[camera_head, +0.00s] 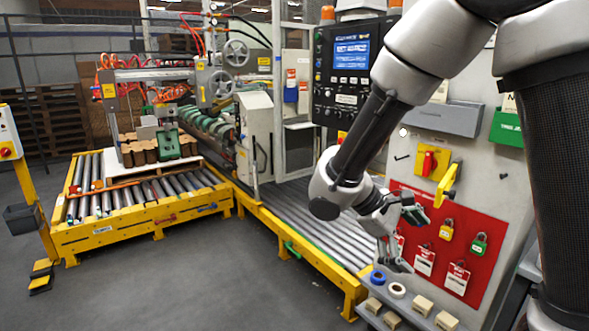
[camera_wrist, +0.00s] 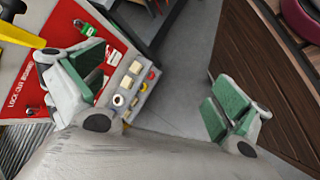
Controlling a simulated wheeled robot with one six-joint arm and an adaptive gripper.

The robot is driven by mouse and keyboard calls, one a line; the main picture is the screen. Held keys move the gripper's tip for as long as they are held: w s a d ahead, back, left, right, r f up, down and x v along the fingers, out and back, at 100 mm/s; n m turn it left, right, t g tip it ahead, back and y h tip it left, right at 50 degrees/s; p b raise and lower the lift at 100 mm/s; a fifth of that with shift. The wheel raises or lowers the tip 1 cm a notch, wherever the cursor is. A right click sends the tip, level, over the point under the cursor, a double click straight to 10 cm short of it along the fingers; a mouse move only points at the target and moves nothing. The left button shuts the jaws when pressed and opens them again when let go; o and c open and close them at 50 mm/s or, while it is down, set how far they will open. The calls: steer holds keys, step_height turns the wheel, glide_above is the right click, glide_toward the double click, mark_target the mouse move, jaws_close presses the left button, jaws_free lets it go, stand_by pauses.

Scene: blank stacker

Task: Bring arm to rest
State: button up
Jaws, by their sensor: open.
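My gripper (camera_head: 402,232) is at the end of my arm, in front of the grey panel with the red lockout board (camera_head: 457,215). In the wrist view my gripper (camera_wrist: 158,95) has its two green-padded fingers wide apart, with nothing between them. My arm reaches down from the upper right in the head view, bent at the elbow. In the wrist view the lockout board (camera_wrist: 72,45) is behind the left finger.
A small shelf (camera_head: 410,312) below the board holds tape rolls and several small blocks. A yellow-framed roller conveyor (camera_head: 300,215) runs left of my arm. A control screen (camera_head: 350,50) is above. Grey floor (camera_head: 190,280) at front left is clear.

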steer(key=s+d+r+m+t+y, duration=0.5)
steer(key=s+d+r+m+y, duration=0.4)
steer(key=s+d+r, duration=0.2)
steer(key=shift+s+r, duration=0.7)
steer(key=shift+s, duration=0.3)
steer(key=shift+d, duration=0.1)
steer(key=shift+w, duration=0.1)
